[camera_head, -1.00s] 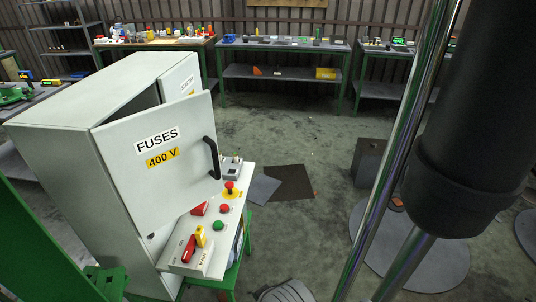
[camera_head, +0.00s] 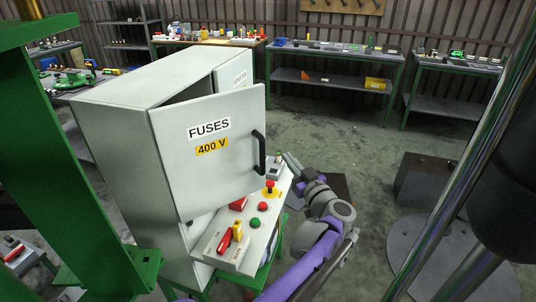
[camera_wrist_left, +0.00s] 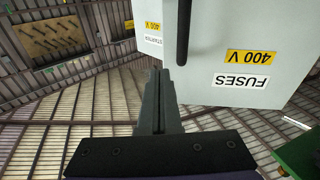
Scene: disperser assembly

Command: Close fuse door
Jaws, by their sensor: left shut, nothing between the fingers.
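The fuse door (camera_head: 215,165), a pale grey panel labelled FUSES 400 V, stands swung open from the cabinet (camera_head: 125,125), with a dark gap at its top. Its black handle (camera_head: 259,151) is near the door's right edge. My left gripper (camera_head: 288,157) is shut and empty, just right of the handle in the head view; touching cannot be told. In the left wrist view the fuse door (camera_wrist_left: 225,85) appears upside down, with the handle (camera_wrist_left: 183,32) just beyond the shut dark fingers (camera_wrist_left: 158,78). My right gripper is not in view.
A control panel (camera_head: 228,250) with red, green and yellow switches juts out below the door. Green posts (camera_head: 95,150) stand at left and a chrome pole (camera_head: 465,145) at right. Workbenches (camera_head: 335,50) line the back wall. Open floor lies behind the arm.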

